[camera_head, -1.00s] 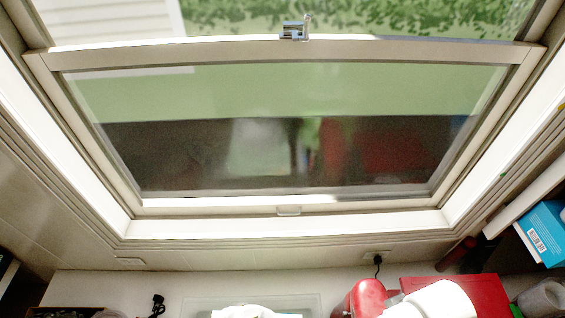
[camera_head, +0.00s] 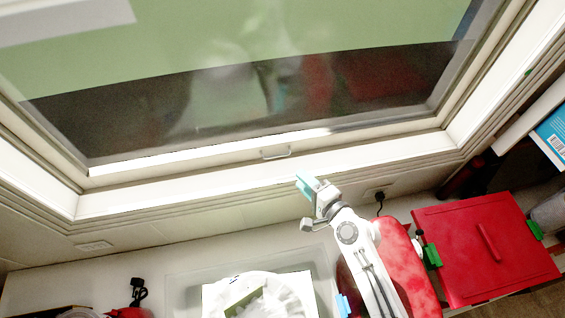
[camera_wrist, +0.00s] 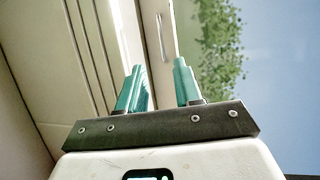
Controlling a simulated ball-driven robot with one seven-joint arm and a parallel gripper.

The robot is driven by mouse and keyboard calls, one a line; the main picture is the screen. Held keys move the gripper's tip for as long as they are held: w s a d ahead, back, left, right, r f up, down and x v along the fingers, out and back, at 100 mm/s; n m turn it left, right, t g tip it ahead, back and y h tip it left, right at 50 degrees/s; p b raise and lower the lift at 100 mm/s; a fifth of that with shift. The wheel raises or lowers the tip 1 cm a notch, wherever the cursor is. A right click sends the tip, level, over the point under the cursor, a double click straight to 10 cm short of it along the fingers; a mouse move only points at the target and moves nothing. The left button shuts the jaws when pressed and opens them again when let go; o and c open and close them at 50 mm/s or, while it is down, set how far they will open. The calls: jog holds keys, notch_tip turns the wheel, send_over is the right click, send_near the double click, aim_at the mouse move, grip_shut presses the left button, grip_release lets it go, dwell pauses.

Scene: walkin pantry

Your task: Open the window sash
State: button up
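The window sash (camera_head: 215,152) is a white framed pane, its bottom rail close along the sill side of the white frame; whether it is fully shut I cannot tell. A small pale bar handle (camera_head: 276,152) is on the middle of the bottom rail. It also shows in the wrist view (camera_wrist: 163,38), above and between the fingers. My gripper (camera_head: 308,186) has teal fingers and is below and slightly right of the handle in the head view, apart from it. In the wrist view the fingers (camera_wrist: 160,75) are spread with nothing between them.
Below the window is a pale counter (camera_head: 60,285). A red lidded box (camera_head: 470,240) with green clips stands at the right. A white dish-like object (camera_head: 265,295) is front centre, partly cut off. A blue box (camera_head: 555,135) sits on the right shelf. A power outlet (camera_head: 377,192) is on the wall.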

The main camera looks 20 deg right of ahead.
jog(key=x, duration=1.1)
jog(key=shift+r, duration=0.1)
grip_shut()
dwell(1.2)
